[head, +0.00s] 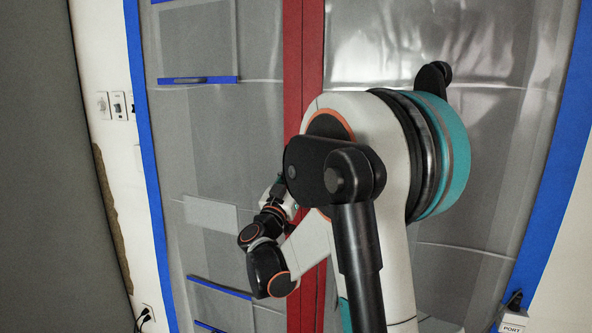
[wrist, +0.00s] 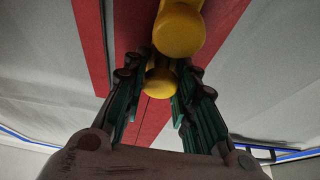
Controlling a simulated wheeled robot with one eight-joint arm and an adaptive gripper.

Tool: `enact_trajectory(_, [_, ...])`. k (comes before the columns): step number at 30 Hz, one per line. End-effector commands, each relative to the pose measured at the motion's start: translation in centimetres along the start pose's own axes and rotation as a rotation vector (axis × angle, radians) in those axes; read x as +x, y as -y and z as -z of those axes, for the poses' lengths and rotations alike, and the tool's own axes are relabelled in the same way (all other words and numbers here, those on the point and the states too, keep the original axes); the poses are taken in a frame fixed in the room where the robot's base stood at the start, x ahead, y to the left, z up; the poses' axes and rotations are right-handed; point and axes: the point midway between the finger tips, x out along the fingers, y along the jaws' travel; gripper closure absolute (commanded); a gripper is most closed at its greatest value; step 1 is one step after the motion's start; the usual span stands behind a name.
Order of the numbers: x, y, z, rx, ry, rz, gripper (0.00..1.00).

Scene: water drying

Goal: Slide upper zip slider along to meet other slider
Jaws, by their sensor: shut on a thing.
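The red zip strip (head: 305,60) runs top to bottom down the plastic sheet in the head view. In the wrist view the red strip (wrist: 140,35) has a thin dark line along it. A yellow slider piece (wrist: 160,82) sits between the green fingers of my gripper (wrist: 163,96), which is shut on it. A second, larger-looking yellow piece (wrist: 178,30) is just beyond it at the top of the wrist view, very close to the first. Whether the two touch is unclear. In the head view my gripper (head: 280,191) is at the strip's left edge; the sliders are hidden there.
Grey translucent sheeting (head: 240,130) spans both sides of the strip, edged by blue tape (head: 140,100). Wall switches (head: 118,106) are at left. A power cord (head: 144,315) and a white box marked PORT (head: 513,322) are low down.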

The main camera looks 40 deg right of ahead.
Motion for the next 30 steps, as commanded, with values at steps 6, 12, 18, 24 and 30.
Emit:
enact_trajectory(6, [-0.36,0.03,-0.85,0.000,0.000,0.001,1.00])
enact_trajectory(12, [-0.35,0.03,-0.83,0.000,0.000,0.001,1.00])
enact_trajectory(18, [-0.34,0.03,-0.82,0.000,0.000,0.001,0.58])
enact_trajectory(24, [-0.34,0.02,-0.82,0.000,0.000,0.000,0.53])
enact_trajectory(30, [-0.54,0.04,-0.82,0.000,0.000,0.001,0.53])
